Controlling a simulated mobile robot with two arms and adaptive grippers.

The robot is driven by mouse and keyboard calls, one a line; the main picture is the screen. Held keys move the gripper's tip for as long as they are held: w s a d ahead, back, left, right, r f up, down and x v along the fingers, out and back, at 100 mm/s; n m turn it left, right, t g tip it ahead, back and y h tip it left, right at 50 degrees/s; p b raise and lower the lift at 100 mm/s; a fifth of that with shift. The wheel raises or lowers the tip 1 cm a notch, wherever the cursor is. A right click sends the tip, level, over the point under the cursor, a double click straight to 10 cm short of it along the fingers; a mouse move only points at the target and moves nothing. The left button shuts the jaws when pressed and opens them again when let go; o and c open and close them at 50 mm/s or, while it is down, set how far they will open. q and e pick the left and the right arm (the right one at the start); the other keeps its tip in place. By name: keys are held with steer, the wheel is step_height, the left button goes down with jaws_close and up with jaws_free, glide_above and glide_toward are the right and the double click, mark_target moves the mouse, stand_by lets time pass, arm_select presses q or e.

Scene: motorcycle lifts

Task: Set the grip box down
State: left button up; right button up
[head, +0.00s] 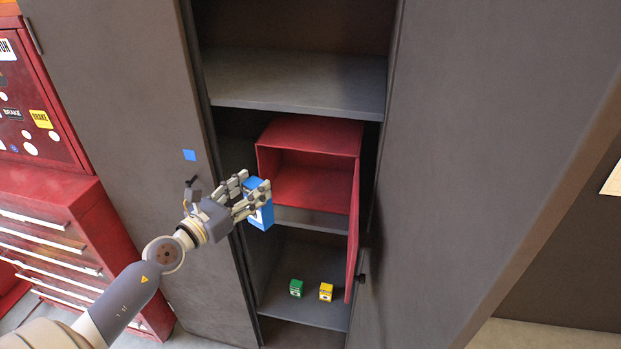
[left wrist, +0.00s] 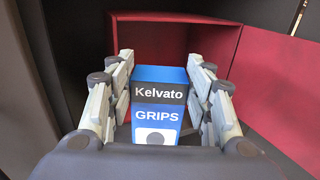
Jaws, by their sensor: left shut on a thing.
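The grip box (head: 261,214) is blue with a white part on its front. In the left wrist view the grip box (left wrist: 158,110) reads "Kelvato GRIPS" and stands upright between the fingers. My left gripper (head: 256,200) is shut on it and holds it in the air in front of the open cabinet. In the left wrist view my left gripper (left wrist: 160,105) has fingers on both sides of the box. Behind the box is an open red box-like compartment (head: 312,131), empty where I can see inside. My right gripper is not in view.
The red compartment's door (head: 352,235) hangs open on its right. A green box (head: 296,288) and a yellow box (head: 326,291) stand on the lower shelf (head: 310,313). The upper shelf (head: 295,85) is empty. Grey cabinet doors (head: 120,130) flank the opening.

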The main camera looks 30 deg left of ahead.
arm_select(q)
steer(key=w+d+f, duration=0.1)
steer(key=w+d, duration=0.1)
steer(key=w, duration=1.5)
steer(key=shift+w+d+f+p, duration=0.15)
steer(key=shift+w+f+p, duration=0.15)
steer(key=shift+w, duration=0.1)
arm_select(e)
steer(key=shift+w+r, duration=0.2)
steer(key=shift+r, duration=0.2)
arm_select(q)
steer(key=shift+s+r, duration=0.1)
steer(key=shift+f, duration=0.2)
steer(key=o, duration=1.5)
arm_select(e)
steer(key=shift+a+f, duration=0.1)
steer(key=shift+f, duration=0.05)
